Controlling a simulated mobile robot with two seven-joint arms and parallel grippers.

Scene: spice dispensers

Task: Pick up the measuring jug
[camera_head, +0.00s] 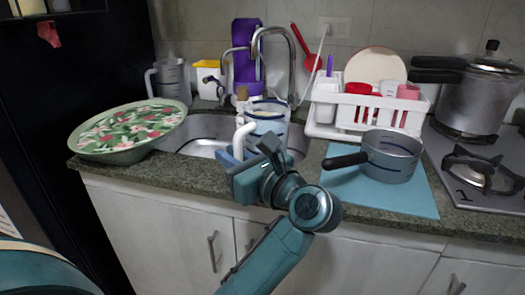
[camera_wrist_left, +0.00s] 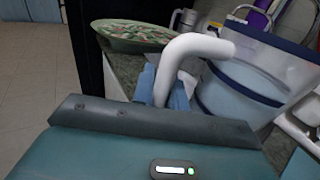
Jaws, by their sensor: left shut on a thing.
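The measuring jug (camera_head: 267,117) is a translucent, bluish jug with dark blue bands and a thick white handle. It is at the front of the sink, in front of the tap, and looks upright in the head view. My left gripper (camera_head: 238,160) is shut on the lower part of the white handle, on the jug's left side. In the left wrist view the handle (camera_wrist_left: 196,46) rises from between the blue fingers (camera_wrist_left: 165,88), and the jug (camera_wrist_left: 240,90) shows behind it to the right. The jug's base is hidden by my gripper and arm. My right gripper is not in view.
A green floral tray (camera_head: 95,146) is on the counter to the left. A grey jug (camera_head: 172,80) stands behind it. A blue mat (camera_head: 400,203) with a saucepan (camera_head: 392,158) and a white dish rack (camera_head: 322,128) are right of the sink. The tap (camera_head: 291,60) stands close behind.

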